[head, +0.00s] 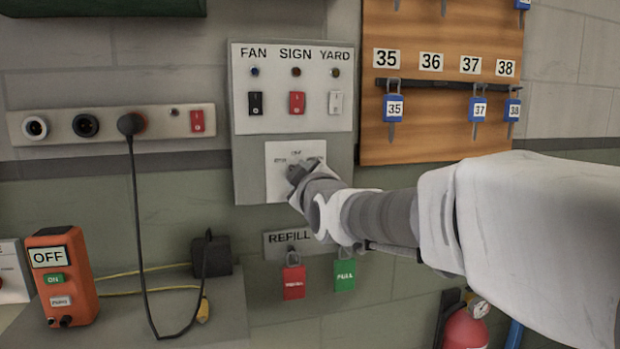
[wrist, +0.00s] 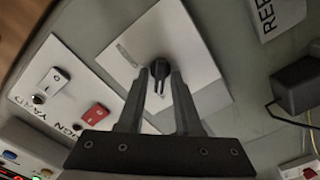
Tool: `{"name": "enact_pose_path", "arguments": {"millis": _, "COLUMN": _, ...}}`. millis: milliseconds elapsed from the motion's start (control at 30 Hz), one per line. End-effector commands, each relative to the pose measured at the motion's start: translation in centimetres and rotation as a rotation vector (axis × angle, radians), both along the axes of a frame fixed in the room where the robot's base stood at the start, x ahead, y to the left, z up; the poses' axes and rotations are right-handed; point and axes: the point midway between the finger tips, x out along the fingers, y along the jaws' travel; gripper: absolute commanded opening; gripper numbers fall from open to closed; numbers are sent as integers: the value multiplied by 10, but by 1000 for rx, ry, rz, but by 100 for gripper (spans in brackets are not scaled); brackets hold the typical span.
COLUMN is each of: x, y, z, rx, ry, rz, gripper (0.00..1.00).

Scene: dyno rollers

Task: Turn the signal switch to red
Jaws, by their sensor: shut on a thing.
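A dark rotary knob (wrist: 160,68) sits on a square white plate (head: 309,152), low on the grey wall panel. I take it for the signal switch. My gripper (wrist: 160,74) reaches it from the front, with a finger on each side of the knob, and is shut on it. In the head view my gripper (head: 300,172) covers most of the knob and part of the plate. Small lettering shows along the plate's top edge, apparently OFF; the other marks are too small or hidden to read. I cannot tell which position the knob points to.
Above are FAN, SIGN and YARD rockers: black (head: 256,103), red (head: 297,102) and white (head: 335,102). A wooden board (head: 440,140) with blue tags hangs to the right. REFILL tags, red (head: 294,283) and green (head: 344,275), hang below. An orange OFF box (head: 62,275) stands lower left.

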Motion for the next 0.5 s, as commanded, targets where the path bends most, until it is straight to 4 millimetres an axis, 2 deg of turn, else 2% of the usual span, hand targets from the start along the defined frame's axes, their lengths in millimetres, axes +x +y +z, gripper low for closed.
{"name": "enact_pose_path", "arguments": {"millis": 500, "x": 0, "y": 0, "z": 1, "rx": -46, "ry": -15, "rz": -1, "gripper": 0}}
